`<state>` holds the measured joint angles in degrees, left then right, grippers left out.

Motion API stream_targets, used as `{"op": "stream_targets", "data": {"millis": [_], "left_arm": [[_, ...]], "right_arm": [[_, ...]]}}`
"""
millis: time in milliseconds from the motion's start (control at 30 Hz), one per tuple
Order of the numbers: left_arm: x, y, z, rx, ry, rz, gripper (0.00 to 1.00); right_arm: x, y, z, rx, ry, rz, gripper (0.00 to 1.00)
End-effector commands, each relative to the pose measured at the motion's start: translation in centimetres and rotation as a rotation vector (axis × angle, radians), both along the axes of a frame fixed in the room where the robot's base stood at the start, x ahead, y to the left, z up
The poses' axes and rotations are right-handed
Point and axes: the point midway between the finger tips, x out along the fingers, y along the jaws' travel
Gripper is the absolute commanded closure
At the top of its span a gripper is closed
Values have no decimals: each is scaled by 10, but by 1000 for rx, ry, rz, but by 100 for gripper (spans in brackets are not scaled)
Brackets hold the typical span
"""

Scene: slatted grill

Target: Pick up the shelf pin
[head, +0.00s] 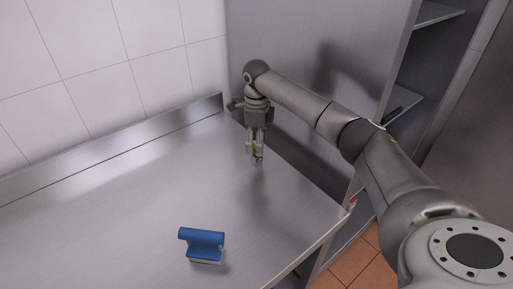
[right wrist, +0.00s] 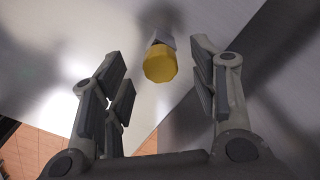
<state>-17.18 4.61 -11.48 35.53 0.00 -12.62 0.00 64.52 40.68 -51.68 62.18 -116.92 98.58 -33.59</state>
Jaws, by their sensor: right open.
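The shelf pin (head: 255,148) is a small piece with a yellow end, seen low between the fingers of my right gripper (head: 256,152) over the steel counter. In the right wrist view the yellow round end of the shelf pin (right wrist: 160,66) faces the camera, with a grey part beyond it. The fingers of my right gripper (right wrist: 157,54) stand apart on both sides of it, with visible gaps. The right gripper is open and points down. My left gripper is not in view.
A blue-handled block (head: 203,243) lies near the front of the steel counter (head: 120,215). A tall steel cabinet wall (head: 300,50) stands behind the right arm, with open shelves to the right. A low backsplash runs along the tiled wall. The counter's left part is clear.

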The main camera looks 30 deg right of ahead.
Motion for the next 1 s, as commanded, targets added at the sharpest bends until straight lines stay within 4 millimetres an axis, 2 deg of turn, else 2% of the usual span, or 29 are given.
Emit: {"op": "stream_targets", "data": {"millis": [33,200,433,800,1000], "left_arm": [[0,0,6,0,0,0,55],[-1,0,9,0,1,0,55],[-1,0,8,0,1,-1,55],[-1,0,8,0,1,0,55],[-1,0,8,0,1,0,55]], "right_arm": [[-1,1,-5,1,4,-1,46],[0,0,-21,1,0,0,46],[0,0,-23,1,-2,0,46],[0,0,-22,1,-1,0,93],[0,0,-22,0,-1,0,96]]}}
